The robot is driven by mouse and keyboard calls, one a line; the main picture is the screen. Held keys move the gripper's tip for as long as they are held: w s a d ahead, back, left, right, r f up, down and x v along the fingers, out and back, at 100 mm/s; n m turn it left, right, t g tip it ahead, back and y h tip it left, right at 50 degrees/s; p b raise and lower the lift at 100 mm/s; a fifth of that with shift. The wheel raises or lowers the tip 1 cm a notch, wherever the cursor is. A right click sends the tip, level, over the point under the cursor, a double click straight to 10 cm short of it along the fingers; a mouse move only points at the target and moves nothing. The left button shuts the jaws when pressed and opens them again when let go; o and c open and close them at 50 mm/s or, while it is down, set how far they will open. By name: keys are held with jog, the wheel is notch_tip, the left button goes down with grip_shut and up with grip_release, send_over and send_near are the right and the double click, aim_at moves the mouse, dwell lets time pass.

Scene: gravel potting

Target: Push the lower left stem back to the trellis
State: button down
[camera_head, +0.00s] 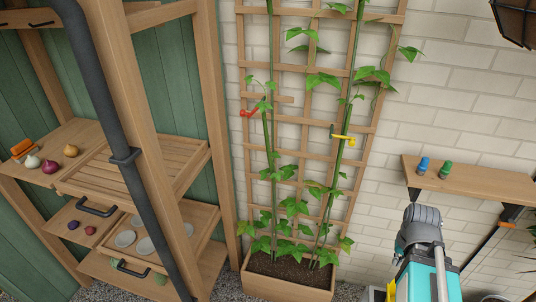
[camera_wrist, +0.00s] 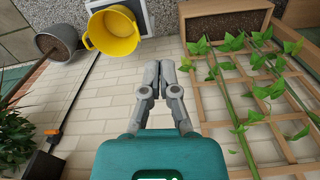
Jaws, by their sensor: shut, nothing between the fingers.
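The wooden trellis (camera_head: 311,97) stands against the brick wall in a planter box (camera_head: 285,288). The left stem (camera_head: 271,190) climbs in front of it, with a red clip (camera_head: 250,113) beside it. The right stem (camera_head: 338,165) leans right past a yellow clip (camera_head: 343,137). I cannot tell how far the lower left stem stands off the slats. The wrist view shows the trellis (camera_wrist: 200,105) and leafy stems turned over, at the right. My gripper (camera_wrist: 166,66) is shut and empty, left of the trellis there. In the head view its fingers are hidden.
A wooden shelf unit (camera_head: 200,110) stands left of the trellis. A wall shelf (camera_head: 465,180) with blue and green items is at the right. Bare wall lies beside the trellis.

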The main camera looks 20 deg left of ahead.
dwell(0.3)
jog(key=c, duration=1)
grip_release()
jog(key=shift+w, duration=0.1)
jog(key=shift+o, duration=1.2)
jog(key=shift+w+a, duration=0.15)
jog(key=shift+o, duration=0.6)
jog(key=shift+w+a+f+n+h, duration=0.15)
jog(key=shift+w+n+h, duration=0.15)
jog(key=shift+n, duration=0.2)
jog(key=w+a+r+n+t+h+b, duration=0.2)
jog(key=w+a+n+t+h, duration=0.15)
jog(key=w+a+n, duration=0.4)
jog(key=w+a+r+n+t+h+b, duration=0.1)
jog(key=w+a+r+n+t+h, duration=0.25)
jog(key=a+n, duration=0.7)
jog(key=s+a+r+n+t+y, duration=0.1)
jog(key=a+n, duration=0.4)
jog(key=a, duration=0.5)
jog(key=s+a+r+n+t+y+b, duration=0.1)
jog(key=a+r+n+t+y, duration=0.2)
jog(key=a, duration=0.7)
jog(key=s+a+r+n+t+y+b, duration=0.1)
jog(key=s+a+r+n+t+y, duration=0.1)
jog(key=a+r+n+t, duration=0.2)
jog(key=a+n+t, duration=0.3)
jog(key=a, duration=0.4)
